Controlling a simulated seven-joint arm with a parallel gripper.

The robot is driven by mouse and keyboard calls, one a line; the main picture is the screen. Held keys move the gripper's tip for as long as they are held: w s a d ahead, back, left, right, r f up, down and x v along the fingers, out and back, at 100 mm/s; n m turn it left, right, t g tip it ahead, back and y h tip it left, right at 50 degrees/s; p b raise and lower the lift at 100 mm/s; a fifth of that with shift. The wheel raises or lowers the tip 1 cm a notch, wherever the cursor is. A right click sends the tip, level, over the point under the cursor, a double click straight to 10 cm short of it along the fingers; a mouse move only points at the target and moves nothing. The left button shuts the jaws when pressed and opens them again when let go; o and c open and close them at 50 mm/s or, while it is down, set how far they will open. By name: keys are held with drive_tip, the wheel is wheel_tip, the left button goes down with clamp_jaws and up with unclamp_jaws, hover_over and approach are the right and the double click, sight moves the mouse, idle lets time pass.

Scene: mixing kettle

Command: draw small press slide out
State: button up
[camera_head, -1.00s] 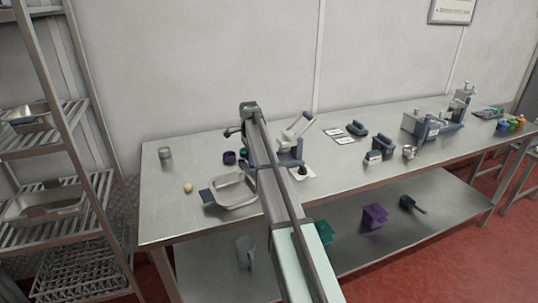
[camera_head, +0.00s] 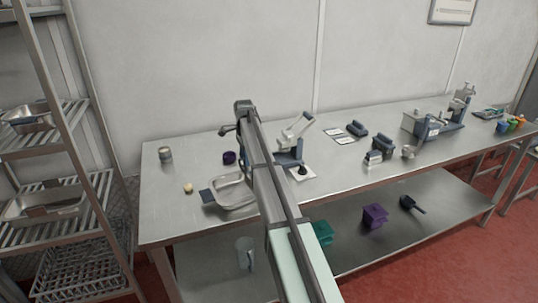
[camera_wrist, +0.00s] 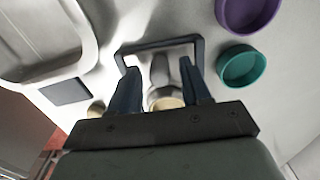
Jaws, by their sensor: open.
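The small press (camera_head: 290,152) stands on the bench just right of my arm in the head view, with a pale raised lever and a dark blue-grey base. My arm hides its left part. In the wrist view, a dark U-shaped frame (camera_wrist: 158,44) lies beyond the fingertips, its two ends near them. I cannot tell for sure whether it is the press slide's handle. My gripper (camera_wrist: 158,72) is open, with its dark fingers apart and nothing visibly clamped. A silver, beige-topped thing shows between the fingers, partly covered by the gripper body.
A metal tray (camera_head: 232,192) with a dark handle lies left of my arm. A purple cup (camera_head: 229,157) and a teal cup (camera_wrist: 242,66) stand close by. A beige ball (camera_head: 188,188) and a jar (camera_head: 165,154) are farther left. Cards and other devices stand to the right.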

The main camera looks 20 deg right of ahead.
wheel_tip(320, 180, up, 13)
idle(1.4)
